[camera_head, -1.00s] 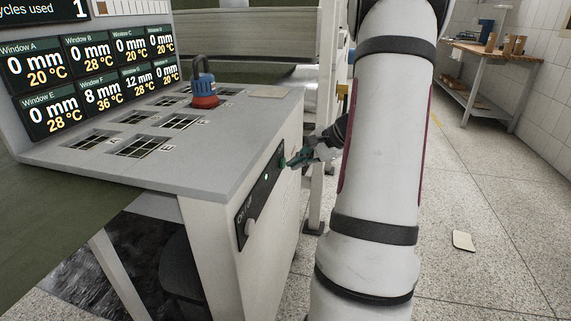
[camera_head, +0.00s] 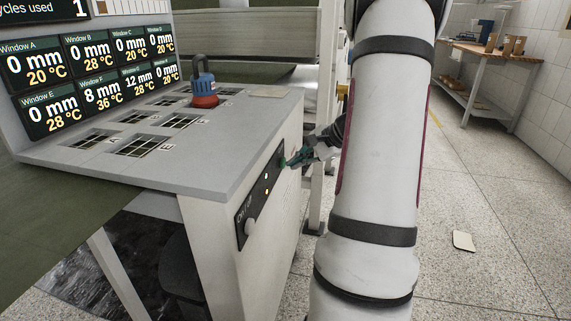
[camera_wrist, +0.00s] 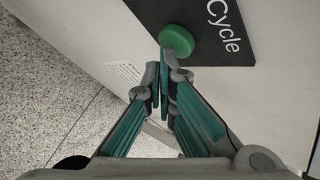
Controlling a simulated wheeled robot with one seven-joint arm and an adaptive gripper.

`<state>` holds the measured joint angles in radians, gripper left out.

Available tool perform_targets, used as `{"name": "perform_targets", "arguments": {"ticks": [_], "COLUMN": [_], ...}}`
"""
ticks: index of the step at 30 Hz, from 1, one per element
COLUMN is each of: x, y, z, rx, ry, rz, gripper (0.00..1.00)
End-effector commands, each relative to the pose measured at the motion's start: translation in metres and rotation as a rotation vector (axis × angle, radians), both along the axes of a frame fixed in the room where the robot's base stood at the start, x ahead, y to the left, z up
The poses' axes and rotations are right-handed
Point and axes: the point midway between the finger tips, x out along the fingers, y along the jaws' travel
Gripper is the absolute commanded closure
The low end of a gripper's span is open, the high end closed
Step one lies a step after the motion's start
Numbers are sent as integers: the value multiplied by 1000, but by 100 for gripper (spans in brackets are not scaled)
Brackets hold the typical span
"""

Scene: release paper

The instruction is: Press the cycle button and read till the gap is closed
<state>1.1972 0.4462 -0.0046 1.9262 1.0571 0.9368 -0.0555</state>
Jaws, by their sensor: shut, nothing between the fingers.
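The round green button (camera_wrist: 178,40) sits on a black panel marked "Cycle" (camera_wrist: 205,22) in the wrist view. My gripper (camera_wrist: 162,72) is shut and empty, its tips at the button's lower edge; I cannot tell whether they touch. In the head view my gripper (camera_head: 292,161) is at the upper end of the black side panel (camera_head: 256,195). The display (camera_head: 90,85) reads 8 mm, 36 °C for Window F and 12 mm for the window right of it. The other windows read 0 mm. The cycles-used readout (camera_head: 40,10) shows 1.
A blue and red device (camera_head: 204,88) stands on the grey machine top (camera_head: 225,135) among several grid windows. A wooden table (camera_head: 490,58) stands far right. The speckled floor at right is mostly clear.

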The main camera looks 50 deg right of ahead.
Motion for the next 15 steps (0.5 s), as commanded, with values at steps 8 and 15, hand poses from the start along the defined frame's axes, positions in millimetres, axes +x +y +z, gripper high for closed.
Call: {"name": "perform_targets", "arguments": {"ticks": [8,15], "x": [-3,-22], "y": [-2,-10], "z": [0,0], "rx": [-1,-1], "ry": [0,1], "rz": [-1,-1], "gripper": [100,100]}}
